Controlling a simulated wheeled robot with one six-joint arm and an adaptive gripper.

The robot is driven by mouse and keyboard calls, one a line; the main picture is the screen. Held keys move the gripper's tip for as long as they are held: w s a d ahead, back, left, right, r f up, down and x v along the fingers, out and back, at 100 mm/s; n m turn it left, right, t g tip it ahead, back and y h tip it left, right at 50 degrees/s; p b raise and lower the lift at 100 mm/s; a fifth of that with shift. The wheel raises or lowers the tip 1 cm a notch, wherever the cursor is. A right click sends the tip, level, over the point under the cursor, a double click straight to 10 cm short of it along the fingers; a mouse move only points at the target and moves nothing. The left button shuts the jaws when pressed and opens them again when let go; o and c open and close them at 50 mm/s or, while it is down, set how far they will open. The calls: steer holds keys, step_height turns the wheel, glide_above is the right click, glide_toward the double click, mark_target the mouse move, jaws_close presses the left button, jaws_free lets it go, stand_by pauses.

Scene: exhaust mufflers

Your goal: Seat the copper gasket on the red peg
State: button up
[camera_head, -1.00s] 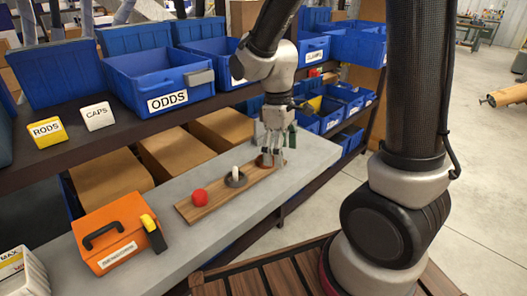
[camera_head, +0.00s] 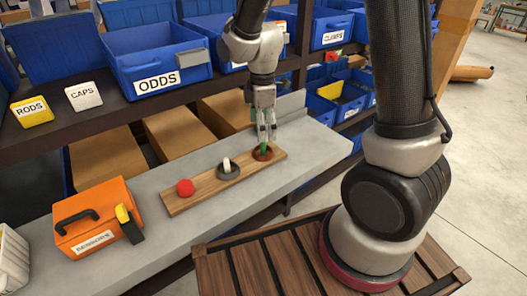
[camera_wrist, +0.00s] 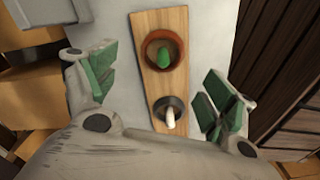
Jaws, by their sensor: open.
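The copper gasket (camera_head: 256,156) is a reddish-brown ring at the right end of a wooden board (camera_head: 205,190). In the wrist view the gasket (camera_wrist: 150,62) lies around a green peg (camera_wrist: 163,57). The red peg (camera_head: 185,187) stands bare at the board's left end and is hidden in the wrist view. My gripper (camera_head: 265,130) is above the gasket, fingers pointing down. In the wrist view my gripper (camera_wrist: 160,90) is open and empty, with its green pads wide apart on either side of the board.
A dark ring (camera_head: 228,174) sits around a white peg (camera_head: 227,163) between the red peg and the gasket. An orange toolbox (camera_head: 97,215) stands left on the grey bench (camera_head: 165,255). Blue bins, including one marked ODDS (camera_head: 157,80), line the shelf behind.

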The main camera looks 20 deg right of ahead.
mark_target(263, 155)
steer(key=f, duration=0.8)
steer(key=shift+s, duration=0.25)
steer(key=shift+r, duration=0.1)
steer(key=shift+c, duration=0.3)
steer(key=c, duration=1)
